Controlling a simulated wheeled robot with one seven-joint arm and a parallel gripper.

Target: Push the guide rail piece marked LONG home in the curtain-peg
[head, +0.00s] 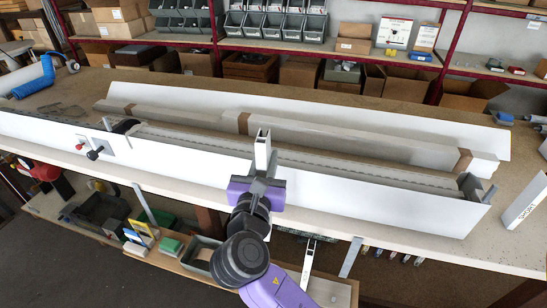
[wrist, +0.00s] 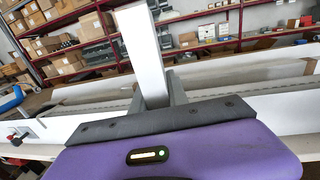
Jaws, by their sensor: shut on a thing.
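My gripper (head: 262,170) is shut on a white, square-section rail piece (head: 263,149), which stands up from the jaws in front of the long white housing (head: 380,198). In the wrist view the piece (wrist: 143,50) rises between the two grey fingers, leaning slightly left. No marking on it can be read, so I cannot tell whether it says LONG. Another white piece, marked SHORT (head: 525,202), lies at the bench's right end. A grey upright bracket (head: 470,186) stands at the housing's right end. I cannot tell which part is the curtain-peg.
A red knob (head: 81,147) and a black knob (head: 95,154) stick out of the housing's front at left. A blue roller (head: 35,82) lies at the far left. Shelves with grey bins (head: 265,27) and boxes stand behind. The bench's right side has some bare surface.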

